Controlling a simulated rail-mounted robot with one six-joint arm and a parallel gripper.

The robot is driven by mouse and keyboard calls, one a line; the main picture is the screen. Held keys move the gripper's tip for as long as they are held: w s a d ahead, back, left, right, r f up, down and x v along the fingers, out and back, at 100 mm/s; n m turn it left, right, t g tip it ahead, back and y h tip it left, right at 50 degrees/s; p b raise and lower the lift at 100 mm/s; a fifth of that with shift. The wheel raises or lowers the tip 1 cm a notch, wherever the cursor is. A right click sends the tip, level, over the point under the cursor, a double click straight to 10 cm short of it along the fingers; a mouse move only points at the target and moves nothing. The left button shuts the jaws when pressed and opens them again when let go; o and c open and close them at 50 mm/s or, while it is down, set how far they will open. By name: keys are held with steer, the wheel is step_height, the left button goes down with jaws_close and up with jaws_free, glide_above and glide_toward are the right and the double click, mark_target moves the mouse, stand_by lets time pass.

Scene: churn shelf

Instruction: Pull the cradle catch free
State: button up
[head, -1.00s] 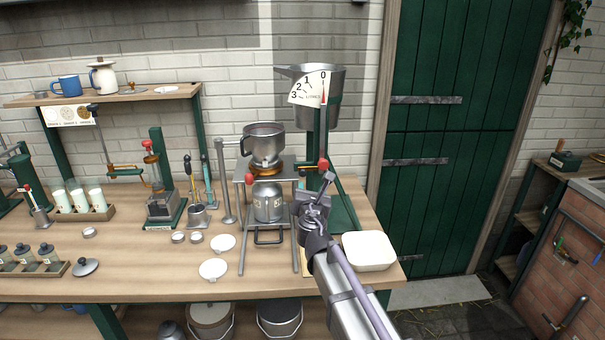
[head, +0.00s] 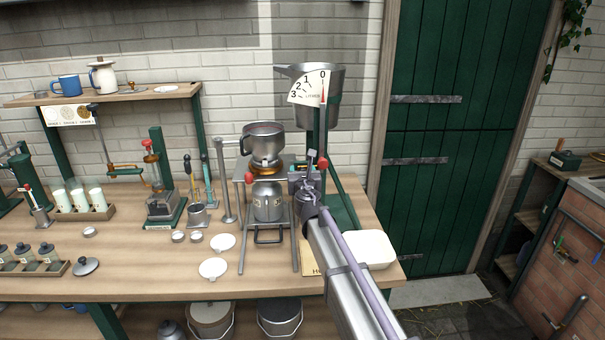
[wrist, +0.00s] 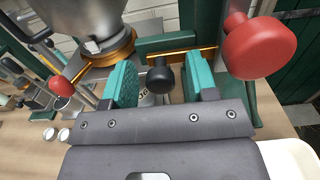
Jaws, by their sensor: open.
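The cradle is a metal stand (head: 243,178) holding a metal pot (head: 264,138) above a brass ring (wrist: 110,50). A black round knob on a short stem, which looks like the cradle catch (wrist: 160,78), sits by a brass bar in the wrist view. My gripper (wrist: 161,75) is open, with one teal finger on each side of this knob and small gaps showing. In the head view my gripper (head: 306,177) is at the stand's right side and hides the black knob.
A large red knob (wrist: 258,45) is close to the right finger. A smaller red knob (wrist: 61,86) is at the left. A metal can (head: 268,203) stands under the ring. A white tray (head: 372,249) lies right of my arm. A green post (head: 318,130) rises behind.

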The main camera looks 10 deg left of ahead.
steer(key=shift+c, duration=0.4)
jaws_close()
